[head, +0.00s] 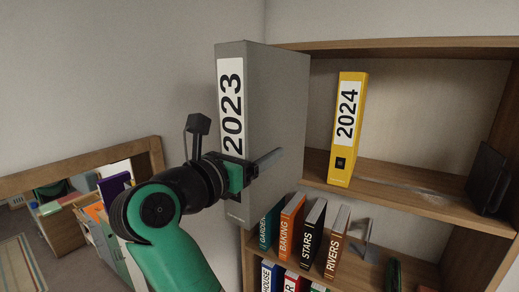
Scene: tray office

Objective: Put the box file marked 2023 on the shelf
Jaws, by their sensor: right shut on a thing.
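The grey box file marked 2023 (285,115) is upright in the head view, in front of the left end of the wooden shelf unit. Its white label faces left toward me. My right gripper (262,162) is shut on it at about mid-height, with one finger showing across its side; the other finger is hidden. The shelf (400,186) behind it is partly covered by the file. I cannot tell whether the file touches the shelf. My left gripper is not in view.
A yellow box file marked 2024 (347,130) stands on the same shelf, right of the grey file. A dark object (487,178) leans at the shelf's right end. Bare shelf lies between them. Several books, including Baking (289,228) and Stars (312,232), stand on the shelf below.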

